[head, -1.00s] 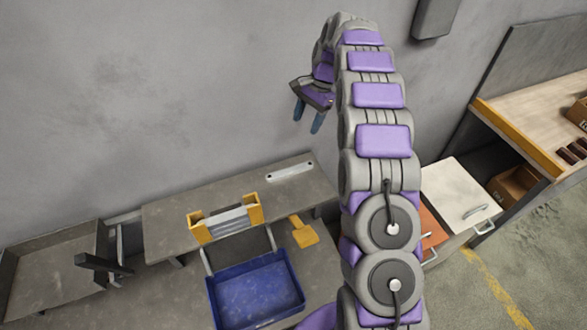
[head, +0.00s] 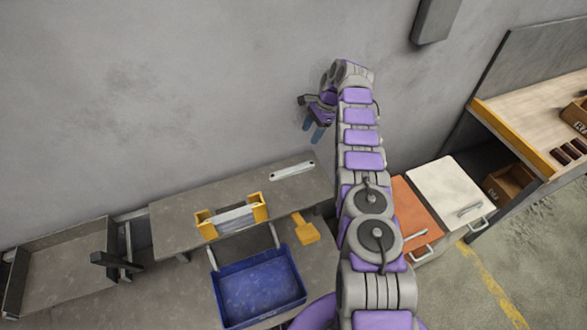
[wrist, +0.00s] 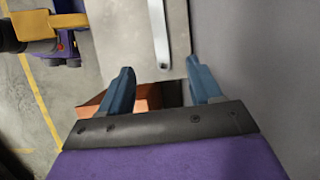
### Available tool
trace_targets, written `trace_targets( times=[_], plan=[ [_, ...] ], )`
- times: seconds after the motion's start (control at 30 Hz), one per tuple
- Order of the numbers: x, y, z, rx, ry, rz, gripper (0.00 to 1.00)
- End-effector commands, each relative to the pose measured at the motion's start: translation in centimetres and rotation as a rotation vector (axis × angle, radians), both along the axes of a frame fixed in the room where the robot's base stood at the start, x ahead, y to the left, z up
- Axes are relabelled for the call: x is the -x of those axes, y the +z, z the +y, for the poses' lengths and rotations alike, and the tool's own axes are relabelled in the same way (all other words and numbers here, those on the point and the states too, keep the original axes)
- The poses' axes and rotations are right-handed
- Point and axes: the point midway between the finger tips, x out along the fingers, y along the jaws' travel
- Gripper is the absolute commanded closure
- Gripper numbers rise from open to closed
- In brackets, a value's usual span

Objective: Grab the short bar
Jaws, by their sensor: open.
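A short light metal bar (head: 292,170) with a dark hole near each end lies flat at the right end of the grey bench shelf (head: 180,220). In the wrist view the bar (wrist: 159,25) points towards the jaws, with one holed end showing just beyond and between the blue fingertips. My gripper (head: 313,131) is open and empty, above the shelf and up from the bar in the head view. In the wrist view my gripper (wrist: 160,70) shows both fingers apart, with nothing between them. The bar's far end is cut off there.
A yellow holder (head: 259,207) with longer metal bars stands left of the short bar. A yellow piece (head: 306,230) and a blue bin (head: 260,287) are in front. A grey wall (head: 200,90) rises close behind. An orange-and-white cabinet (head: 452,183) stands right.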

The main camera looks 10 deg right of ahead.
Motion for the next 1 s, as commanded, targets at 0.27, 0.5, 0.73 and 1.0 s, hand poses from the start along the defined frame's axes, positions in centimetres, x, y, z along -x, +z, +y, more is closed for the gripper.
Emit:
trace_targets(
  times=[0.27,0.5,0.73,1.0],
  plan=[
    [0.0,-1.5,-0.7,-0.006,-0.023,0.006,0.36],
    [0.1,-2.6,-0.5,-0.008,-0.021,0.007,0.36],
    [0.0,-3.1,0.2,-0.002,-0.022,0.004,0.36],
    [0.2,-4.1,0.5,-0.007,-0.022,0.004,0.36]
  ],
)
